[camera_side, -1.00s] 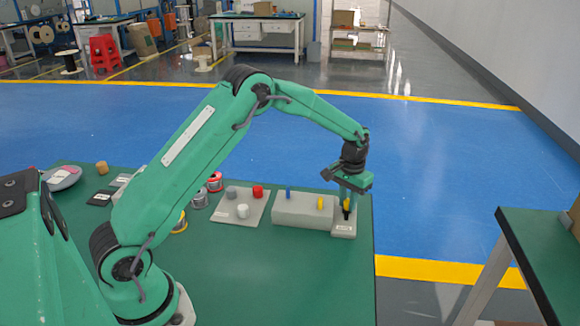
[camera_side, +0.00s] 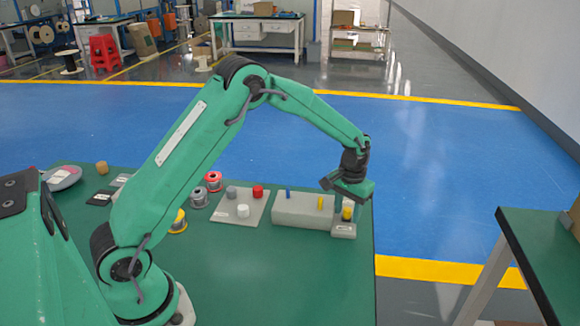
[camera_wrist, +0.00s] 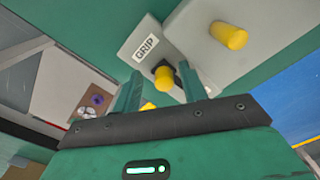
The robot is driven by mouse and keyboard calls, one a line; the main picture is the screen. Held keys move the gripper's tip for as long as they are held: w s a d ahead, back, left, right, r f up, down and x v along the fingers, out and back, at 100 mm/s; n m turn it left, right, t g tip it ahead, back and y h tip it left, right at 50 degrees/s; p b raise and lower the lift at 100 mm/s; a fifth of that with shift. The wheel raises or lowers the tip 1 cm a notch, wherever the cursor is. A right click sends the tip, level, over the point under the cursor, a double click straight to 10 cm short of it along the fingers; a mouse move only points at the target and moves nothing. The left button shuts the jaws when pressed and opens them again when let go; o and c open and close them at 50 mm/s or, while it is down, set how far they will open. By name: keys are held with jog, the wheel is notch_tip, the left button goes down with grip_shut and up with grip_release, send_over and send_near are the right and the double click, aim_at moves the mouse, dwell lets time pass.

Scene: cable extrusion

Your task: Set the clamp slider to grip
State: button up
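The clamp slider has a yellow knob (camera_side: 347,214) on a small grey block (camera_side: 343,231) at the table's right edge. In the wrist view the slider knob (camera_wrist: 163,78) sits on a dark base beside the white GRIP label (camera_wrist: 145,47). My gripper (camera_side: 352,197) is just above the small block and turned at an angle. In the wrist view its two fingers (camera_wrist: 160,72) stand apart, with the slider knob seen between their tips. It appears to hold nothing. Whether a finger touches the knob cannot be told.
A larger grey block (camera_side: 290,209) with a blue peg (camera_side: 288,192) and a yellow peg (camera_side: 320,202) adjoins on the left. A grey plate (camera_side: 229,208) with small cylinders and several spools lie farther left. The table front is clear.

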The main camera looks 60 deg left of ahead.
aim_at(347, 211)
jog(key=shift+r, duration=3.9)
jog(key=s+r+m+t, duration=0.1)
jog(key=s+r+t, duration=0.2)
jog(key=s+r, duration=1.15)
jog(key=s+m+t, duration=0.1)
jog(key=s+t, duration=0.1)
jog(key=s, duration=1.4)
jog(key=shift+d+f+t, duration=0.2)
jog(key=shift+t, duration=0.1)
